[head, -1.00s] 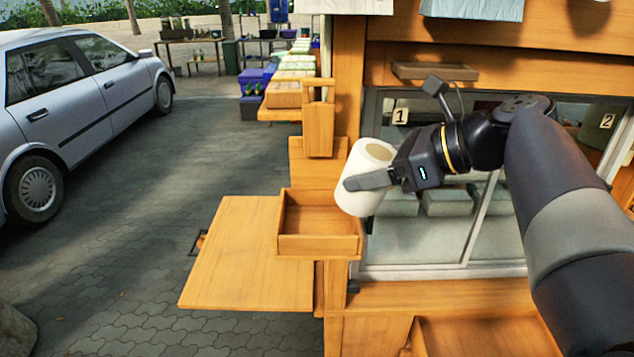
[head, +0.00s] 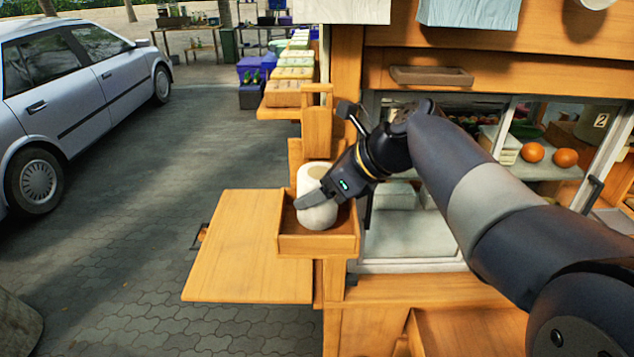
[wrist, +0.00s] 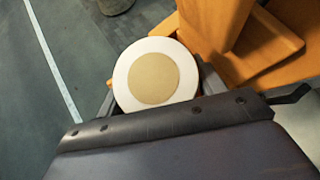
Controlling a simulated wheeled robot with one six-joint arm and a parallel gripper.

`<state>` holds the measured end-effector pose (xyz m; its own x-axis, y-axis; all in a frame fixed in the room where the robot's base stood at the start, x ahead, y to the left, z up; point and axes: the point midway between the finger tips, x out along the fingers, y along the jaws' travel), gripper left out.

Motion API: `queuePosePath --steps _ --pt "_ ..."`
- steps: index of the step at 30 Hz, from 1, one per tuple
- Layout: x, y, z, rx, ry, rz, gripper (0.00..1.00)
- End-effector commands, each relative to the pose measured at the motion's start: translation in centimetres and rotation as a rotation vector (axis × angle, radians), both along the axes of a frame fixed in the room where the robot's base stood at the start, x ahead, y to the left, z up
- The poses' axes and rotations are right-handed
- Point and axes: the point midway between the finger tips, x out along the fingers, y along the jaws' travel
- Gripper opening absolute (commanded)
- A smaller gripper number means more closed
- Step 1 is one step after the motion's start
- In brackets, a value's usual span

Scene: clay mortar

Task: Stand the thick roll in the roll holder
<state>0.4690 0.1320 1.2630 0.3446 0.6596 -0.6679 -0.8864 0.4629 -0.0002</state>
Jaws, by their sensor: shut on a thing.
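The thick roll (head: 318,219) is white with a tan core. It is about upright in the head view, and its round top end (wrist: 190,75) shows in the wrist view. The roll holder appears to be the open wooden box (head: 318,246) fixed beside the stall's corner post. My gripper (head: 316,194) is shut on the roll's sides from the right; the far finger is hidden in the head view. In that view the roll overlaps the box's opening, behind its front wall. I cannot tell whether its bottom touches the box floor.
A flat wooden shelf (head: 240,262) sits left of the box. An upright wooden piece (head: 317,130) stands behind it. The stall's glass window (head: 410,235) is to the right. Paved ground and a silver car (head: 75,100) lie to the left.

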Motion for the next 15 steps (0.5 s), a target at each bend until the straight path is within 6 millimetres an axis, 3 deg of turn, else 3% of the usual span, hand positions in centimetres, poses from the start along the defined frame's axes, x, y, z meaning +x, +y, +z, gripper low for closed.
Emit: queuePosePath --steps 2,6,15 --pt "0.2 0.5 0.5 -0.042 0.02 0.003 0.39" --pt "0.2 0.3 -1.3 -0.05 0.028 -0.003 0.39" --pt "0.2 0.3 -1.6 -0.049 0.025 -0.002 0.39"
